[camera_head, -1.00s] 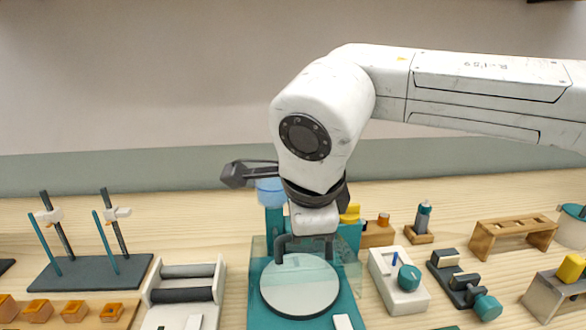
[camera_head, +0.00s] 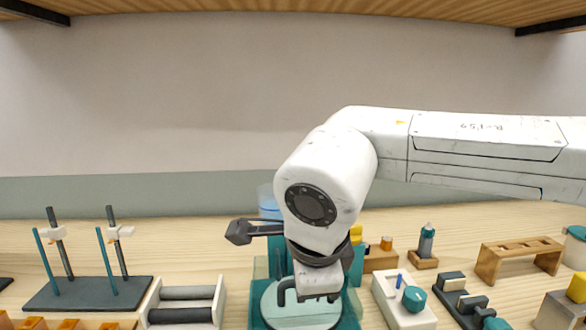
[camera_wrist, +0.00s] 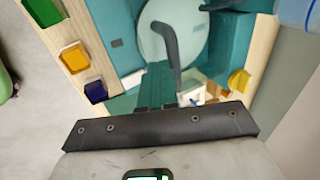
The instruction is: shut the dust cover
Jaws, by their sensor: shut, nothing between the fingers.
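The dust cover (camera_head: 264,268) is a clear, teal-tinted cover on a teal device with a round pale plate (camera_head: 300,312). Its outline is faint, and my gripper and wrist hide part of it. I cannot tell exactly how far it is closed; the plate looks tinted, as if seen through it. My gripper (camera_head: 318,288) is shut and empty, low over the plate. In the wrist view, a dark bent bar (camera_wrist: 168,45) crosses the round plate (camera_wrist: 190,30). I cannot tell whether my fingertips touch the cover.
A stand with rods (camera_head: 88,290) and a white roller unit (camera_head: 185,305) stand to the left. A white box with a teal knob (camera_head: 405,300), a dark clamp (camera_head: 462,298) and a wooden rack (camera_head: 520,258) stand to the right. An overhead shelf (camera_head: 300,8) runs along the top.

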